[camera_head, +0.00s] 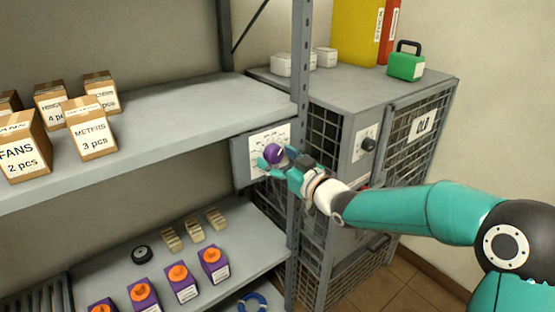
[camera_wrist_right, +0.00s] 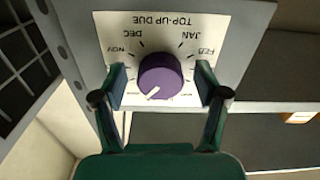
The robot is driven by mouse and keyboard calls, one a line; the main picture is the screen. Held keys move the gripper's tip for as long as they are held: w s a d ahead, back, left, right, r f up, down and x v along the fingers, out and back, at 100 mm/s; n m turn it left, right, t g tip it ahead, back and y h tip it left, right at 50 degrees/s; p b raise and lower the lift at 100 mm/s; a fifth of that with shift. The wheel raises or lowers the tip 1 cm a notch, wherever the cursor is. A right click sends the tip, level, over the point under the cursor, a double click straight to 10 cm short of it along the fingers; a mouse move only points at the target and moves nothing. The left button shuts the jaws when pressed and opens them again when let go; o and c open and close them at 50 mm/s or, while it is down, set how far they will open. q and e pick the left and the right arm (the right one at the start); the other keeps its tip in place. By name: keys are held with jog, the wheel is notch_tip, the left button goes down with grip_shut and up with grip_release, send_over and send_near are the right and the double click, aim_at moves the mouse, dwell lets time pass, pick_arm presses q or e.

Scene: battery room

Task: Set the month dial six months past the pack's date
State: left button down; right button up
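The month dial is a purple knob (camera_wrist_right: 160,76) on a white plate (camera_wrist_right: 222,30) marked TOP-UP DUE, upside down in the right wrist view. NOV, DEC, JAN and FEB are readable; other marks are small or covered. The knob's white pointer mark faces the lower left there. My right gripper (camera_wrist_right: 161,86) is open, one finger on each side of the knob, with visible gaps. In the head view the knob (camera_head: 274,152) shows at the right gripper. Purple packs with orange caps (camera_head: 214,264) stand on the lower shelf; their label text is too small to read. My left gripper is out of view.
A grey shelf post (camera_head: 301,60) stands close to the right gripper. A mesh cabinet (camera_head: 350,95) with a black knob (camera_head: 368,144) is behind my right forearm. Cardboard boxes (camera_head: 90,132) are on the upper shelf. A black round object (camera_head: 141,254) lies on the lower shelf.

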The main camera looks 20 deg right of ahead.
jog(key=v, duration=1.2)
jog(key=shift+r, duration=0.1)
dwell(0.4)
jog(key=s+a+f+m+g+p, duration=0.1)
jog(key=a+f+m+g+p, duration=0.2)
jog(key=f, duration=0.9)
jog(key=s+a+f+g, duration=0.2)
jog(key=a+f+g, duration=0.25)
jog(key=f, duration=0.75)
jog(key=s+a+f+m+g+h, duration=0.1)
jog(key=s+f+g, duration=0.3)
jog(key=s+f, duration=0.4)
jog(key=s+a+f+m+g+h+p, duration=0.1)
jog(key=s+a+f+m+g, duration=0.1)
jog(key=s+f, duration=0.7)
jog(key=s+m+g, duration=0.1)
jog(key=s+g, duration=0.1)
jog(key=s, duration=0.2)
jog(key=shift+s+a+f+g, duration=0.25)
jog(key=shift+a+f+g, duration=0.05)
jog(key=shift+g, duration=0.05)
